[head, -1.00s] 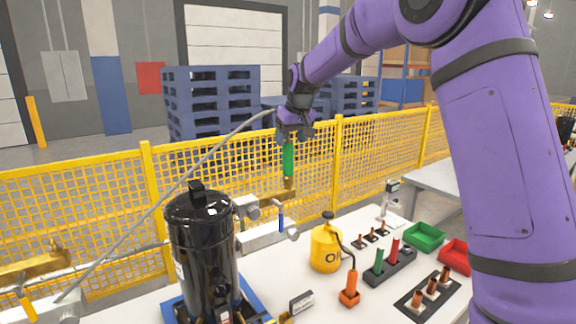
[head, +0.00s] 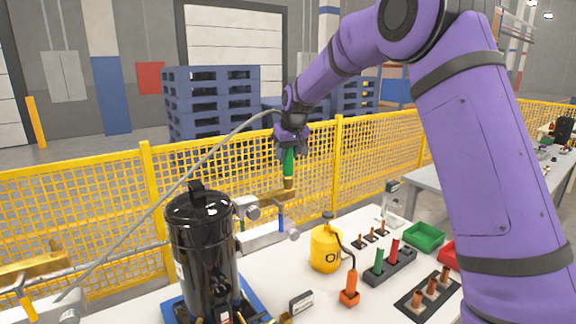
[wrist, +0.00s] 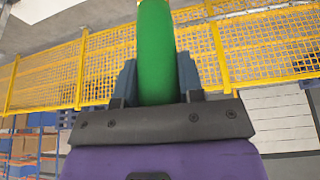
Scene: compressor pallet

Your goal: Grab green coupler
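The green coupler (head: 288,163) stands upright in the head view, its lower end at a brass fitting (head: 288,184) beyond the black compressor. My gripper (head: 290,150) points down over its top, in front of the yellow fence. In the wrist view the green coupler (wrist: 157,50) is a thick green cylinder between the two fingers of my gripper (wrist: 157,68), with one finger close against each side. Whether the fingers press on it I cannot tell. Its upper end is hidden by my gripper in the head view.
A black compressor (head: 204,250) stands on a blue base at the front left. A grey hose (head: 165,195) rises towards my gripper. The white table holds a yellow oil can (head: 325,248), a dark rack (head: 390,266) with green and red pieces, and a green bin (head: 424,237).

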